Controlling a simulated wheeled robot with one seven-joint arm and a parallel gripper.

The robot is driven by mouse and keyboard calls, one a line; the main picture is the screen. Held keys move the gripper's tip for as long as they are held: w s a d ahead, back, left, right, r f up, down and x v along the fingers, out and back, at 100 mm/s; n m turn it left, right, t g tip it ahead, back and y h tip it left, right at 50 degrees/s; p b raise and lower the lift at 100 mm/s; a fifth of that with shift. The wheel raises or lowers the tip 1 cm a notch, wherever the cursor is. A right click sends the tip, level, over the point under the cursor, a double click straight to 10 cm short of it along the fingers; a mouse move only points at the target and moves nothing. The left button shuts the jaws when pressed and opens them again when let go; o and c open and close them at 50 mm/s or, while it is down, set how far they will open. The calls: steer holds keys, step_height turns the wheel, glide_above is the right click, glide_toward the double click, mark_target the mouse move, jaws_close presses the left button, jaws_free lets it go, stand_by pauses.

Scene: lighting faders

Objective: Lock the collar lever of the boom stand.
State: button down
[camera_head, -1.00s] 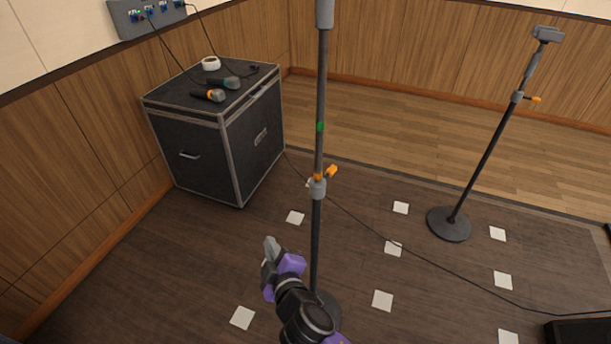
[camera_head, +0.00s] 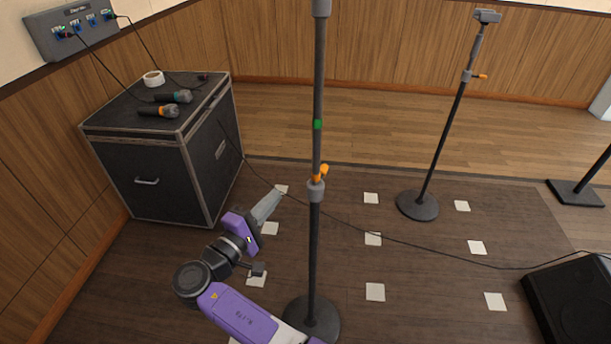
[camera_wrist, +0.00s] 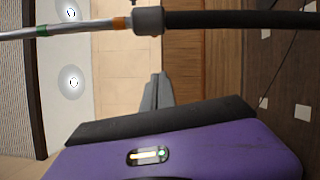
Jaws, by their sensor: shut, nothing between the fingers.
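A tall dark stand (camera_head: 314,250) rises upright in the middle of the head view from a round base. Its grey collar (camera_head: 316,190) carries an orange lever (camera_head: 323,170) that tilts up and to the right. A green band (camera_head: 318,124) marks the pole above. My gripper (camera_head: 274,198) is shut and empty, left of the pole and slightly below the collar, apart from it. In the wrist view the pole crosses the top, with the collar (camera_wrist: 148,20) and an orange part (camera_wrist: 119,23) beyond my shut fingertips (camera_wrist: 157,78). The lever's shape is unclear there.
A second stand (camera_head: 444,145) with an orange lever (camera_head: 480,76) stands at the back right. A black case (camera_head: 160,170) with two microphones is at left. A cable (camera_head: 400,245) crosses the floor behind the near stand. A black speaker (camera_head: 575,300) sits at lower right.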

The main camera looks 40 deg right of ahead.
mark_target(322, 175)
stand_by(0.3)
steer(key=s+d+r+p, duration=0.1)
steer(key=d+p, duration=0.1)
steer(key=d, duration=0.9)
steer(key=shift+d+p, duration=0.3)
steer(key=shift+d+g+b, duration=0.1)
steer(key=shift+g+b, duration=0.2)
steer(key=shift+b, duration=0.1)
